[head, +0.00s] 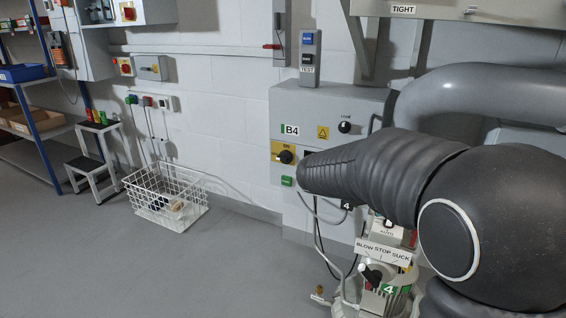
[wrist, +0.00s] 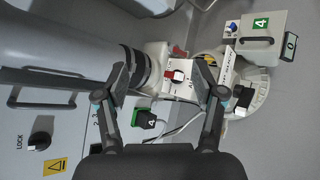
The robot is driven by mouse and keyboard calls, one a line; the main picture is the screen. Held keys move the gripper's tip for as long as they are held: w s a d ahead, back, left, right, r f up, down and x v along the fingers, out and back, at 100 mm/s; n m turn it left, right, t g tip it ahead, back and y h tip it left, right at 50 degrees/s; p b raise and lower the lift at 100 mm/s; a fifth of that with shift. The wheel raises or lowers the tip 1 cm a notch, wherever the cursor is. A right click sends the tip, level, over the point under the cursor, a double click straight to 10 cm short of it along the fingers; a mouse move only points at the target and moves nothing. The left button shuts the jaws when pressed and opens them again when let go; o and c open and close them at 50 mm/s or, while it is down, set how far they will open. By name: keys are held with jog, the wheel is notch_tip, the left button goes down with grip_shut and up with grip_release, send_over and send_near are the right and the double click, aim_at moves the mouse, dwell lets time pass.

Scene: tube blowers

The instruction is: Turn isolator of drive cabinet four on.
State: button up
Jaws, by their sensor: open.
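Drive cabinet four is the grey box marked B4 (head: 312,104) on the wall in the head view. Its isolator (head: 286,157) is a black rotary knob on a yellow plate at the lower left of its front; its exact setting is too small to read. My arm crosses in front of the cabinet's lower right, and the gripper itself is hidden there. In the wrist view my gripper (wrist: 162,80) is open and empty, its fingers apart above the blower. The cabinet front (wrist: 75,128) shows at lower left there, with the LOCK knob (wrist: 40,141); the isolator is not visible.
The blower (head: 384,275) with a BLOW STOP SUCK plate stands below the cabinet. A large grey pipe (head: 480,88) is at right. A wire basket (head: 165,195) stands left; the floor ahead is clear.

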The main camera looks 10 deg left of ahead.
jog(key=w+a+f+n+t+h, duration=0.25)
jog(key=w+a+n+t, duration=0.2)
jog(key=w+a, duration=0.45)
jog(key=n+t+y+b, duration=0.1)
jog(key=n+t+y, duration=0.5)
jog(key=n+t, duration=0.65)
send_near(281, 159)
jog(key=shift+n+g, duration=0.6)
jog(key=shift+g, duration=0.2)
jog(key=x, duration=0.5)
jog(key=r+p+x, duration=0.1)
jog(key=x, duration=0.2)
jog(key=shift+w+d+r, duration=0.1)
jog(key=shift+r, duration=0.15)
jog(key=c, duration=1.1)
jog(key=shift+c, duration=0.2)
